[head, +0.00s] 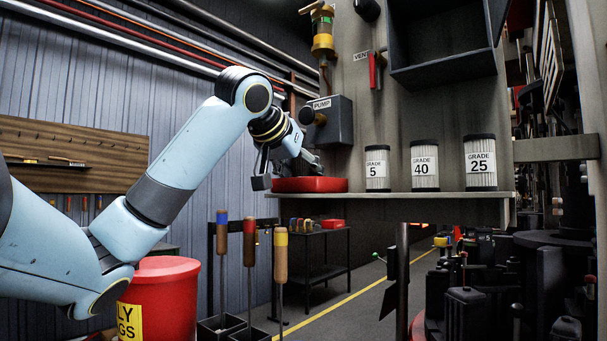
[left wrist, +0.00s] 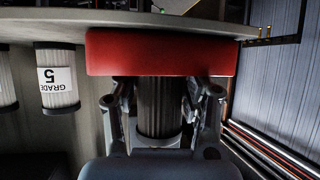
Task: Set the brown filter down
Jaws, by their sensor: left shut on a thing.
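A dark brown ribbed filter (left wrist: 159,108) stands between the fingers of my left gripper (head: 290,158) in the left wrist view. The gripper is shut on it. The gripper hides it in the head view. A round red tray (head: 310,185) sits at the left end of the grey shelf (head: 400,196). The tray also shows in the left wrist view (left wrist: 160,52), which is upside down, and its wall covers the filter's lower end. I cannot tell whether the filter touches the tray floor. My right gripper is out of view.
White filters labelled grade 5 (head: 377,170), grade 40 (head: 424,168) and grade 25 (head: 480,162) stand right of the tray. A grey pump box (head: 332,120) is on the wall behind. An open dark box (head: 443,45) hangs above. A red bin (head: 165,295) stands below.

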